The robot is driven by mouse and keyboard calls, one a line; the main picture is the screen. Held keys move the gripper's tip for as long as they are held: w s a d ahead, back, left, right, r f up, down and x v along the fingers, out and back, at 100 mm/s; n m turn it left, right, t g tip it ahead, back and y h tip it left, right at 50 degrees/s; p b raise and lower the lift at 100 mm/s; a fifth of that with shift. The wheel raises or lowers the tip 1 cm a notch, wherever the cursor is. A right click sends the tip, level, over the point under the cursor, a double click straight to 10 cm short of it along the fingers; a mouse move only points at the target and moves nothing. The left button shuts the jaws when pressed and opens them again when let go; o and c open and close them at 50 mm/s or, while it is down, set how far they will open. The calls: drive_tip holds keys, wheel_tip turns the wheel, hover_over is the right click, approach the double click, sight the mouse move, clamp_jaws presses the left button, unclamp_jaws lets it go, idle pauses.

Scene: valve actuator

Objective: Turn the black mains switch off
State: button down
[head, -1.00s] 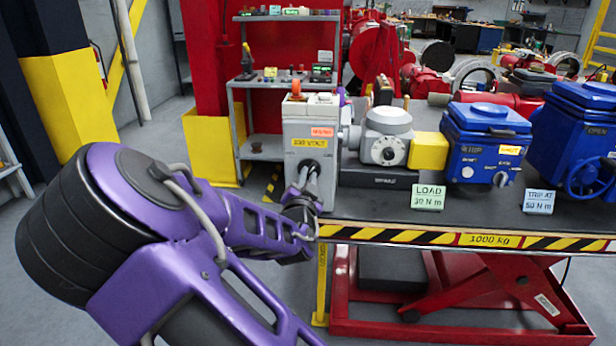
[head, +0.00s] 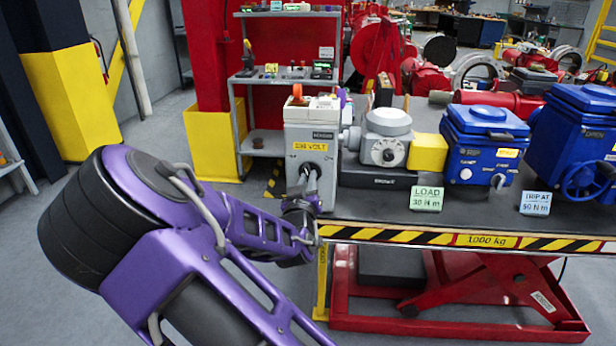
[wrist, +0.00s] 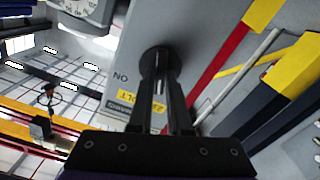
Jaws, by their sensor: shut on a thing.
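The black mains switch (head: 313,169) is a round knob on the front of a grey cabinet (head: 327,190), below its yellow volt label. In the wrist view the switch (wrist: 160,60) is at the fingertips, and the word ON shows upside down to its left. My gripper (head: 305,188) comes from the lower left and is at the cabinet front. In the wrist view my gripper (wrist: 160,85) has its two fingers on either side of the switch handle, shut on it. The fingers hide part of the handle, so its exact angle is hard to tell.
The cabinet stands at the left end of a dark bench with a striped front edge (head: 400,235). To its right are a grey dial unit (head: 385,150), a yellow block (head: 428,153) and blue actuators (head: 485,145). A grey shelf (head: 240,110) stands behind.

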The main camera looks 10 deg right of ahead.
drive_tip(key=shift+n+p, duration=0.6)
drive_tip(key=shift+n, duration=1.6)
drive_tip(key=c, duration=0.9)
unclamp_jaws()
drive_tip(key=shift+o, duration=0.2)
drive_tip(key=shift+s, duration=0.1)
